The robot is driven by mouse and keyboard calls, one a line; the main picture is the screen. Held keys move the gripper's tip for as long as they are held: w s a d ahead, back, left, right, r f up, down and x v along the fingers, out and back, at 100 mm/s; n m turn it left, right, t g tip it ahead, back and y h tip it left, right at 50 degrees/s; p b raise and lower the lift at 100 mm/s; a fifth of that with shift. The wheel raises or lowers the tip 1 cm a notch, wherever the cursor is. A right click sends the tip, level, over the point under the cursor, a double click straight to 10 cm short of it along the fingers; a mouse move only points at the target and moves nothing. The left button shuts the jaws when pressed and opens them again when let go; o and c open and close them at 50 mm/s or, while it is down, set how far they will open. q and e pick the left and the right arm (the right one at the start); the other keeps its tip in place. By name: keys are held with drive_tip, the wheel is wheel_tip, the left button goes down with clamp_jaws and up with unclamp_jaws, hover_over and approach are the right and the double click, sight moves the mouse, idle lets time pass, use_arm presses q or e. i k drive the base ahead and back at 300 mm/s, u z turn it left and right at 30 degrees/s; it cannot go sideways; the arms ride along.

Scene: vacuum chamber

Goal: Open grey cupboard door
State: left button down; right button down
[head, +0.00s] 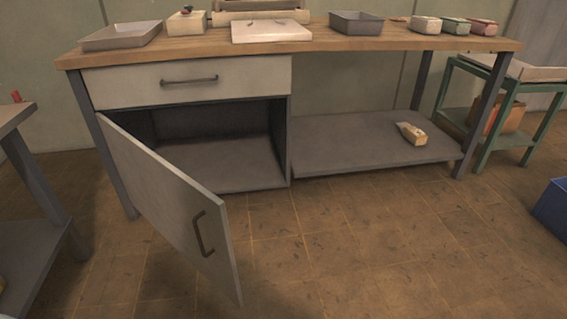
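The grey cupboard door (170,200) stands wide open in the head view, swung out toward me from its left edge. Its dark bar handle (202,234) is near the door's free edge. The cupboard interior (215,150) shows behind it and looks empty in the part I see; the door hides its lower left part. A closed drawer (190,82) with a dark handle sits right above the opening. Neither of my grippers shows in the head view.
The wooden-topped bench (400,45) carries trays and several small boxes. A lower shelf (345,150) holds a small tan object (412,133). A green-framed table (500,115) and blue bin (553,207) stand right, another table (35,190) left. The tiled floor (370,250) in front is clear.

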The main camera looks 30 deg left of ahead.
sight(191, 218)
drive_tip(key=z, duration=0.2)
drive_tip(key=i, duration=1)
drive_tip(key=u, duration=2.15)
